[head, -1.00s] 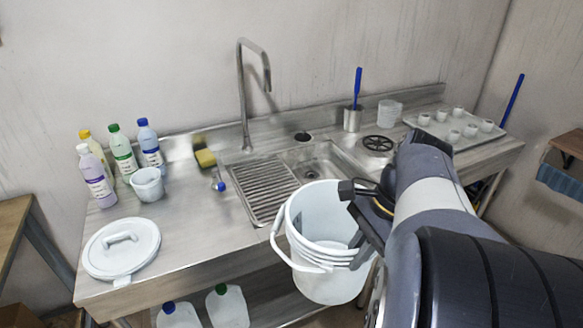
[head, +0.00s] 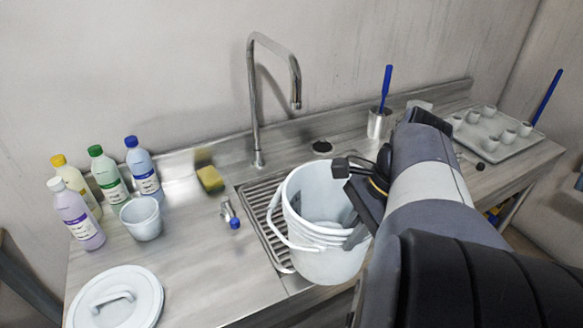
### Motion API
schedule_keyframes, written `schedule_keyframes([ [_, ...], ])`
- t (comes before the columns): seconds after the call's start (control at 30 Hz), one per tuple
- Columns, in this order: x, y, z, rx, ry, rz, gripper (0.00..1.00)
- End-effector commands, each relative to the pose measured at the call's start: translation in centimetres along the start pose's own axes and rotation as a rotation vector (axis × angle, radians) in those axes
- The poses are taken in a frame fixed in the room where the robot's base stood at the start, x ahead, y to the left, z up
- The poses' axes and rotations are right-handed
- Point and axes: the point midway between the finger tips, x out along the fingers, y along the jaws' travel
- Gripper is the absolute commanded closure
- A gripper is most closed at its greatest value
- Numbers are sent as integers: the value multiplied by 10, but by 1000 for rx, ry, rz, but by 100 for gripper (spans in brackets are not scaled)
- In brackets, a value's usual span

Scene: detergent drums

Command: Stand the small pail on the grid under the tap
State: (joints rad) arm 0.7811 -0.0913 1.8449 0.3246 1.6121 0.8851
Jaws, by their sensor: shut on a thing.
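The small pail (head: 325,255) is white with a white wire-like handle at its left side, open at the top and empty as far as I see. My gripper (head: 358,212) is shut on its right rim and holds it roughly upright. In the picture the pail covers much of the slatted grid (head: 262,205) and the sink. I cannot tell whether its bottom touches the grid. The tall curved tap (head: 254,105) stands behind the grid, its spout (head: 295,98) ending above and behind the pail's rim.
A yellow sponge (head: 210,180), a blue-tipped fitting (head: 231,214), a small white cup (head: 141,218), several bottles (head: 145,168) and a white lid (head: 115,300) lie left. A steel holder with a blue brush (head: 380,122) and a tray of small cups (head: 490,145) stand right.

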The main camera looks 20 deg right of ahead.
Motion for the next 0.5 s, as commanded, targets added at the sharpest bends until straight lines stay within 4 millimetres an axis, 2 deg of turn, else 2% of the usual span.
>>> schedule_keyframes([
  [0.5, 20, -56, 2, -4, 0, 0, 100],
])
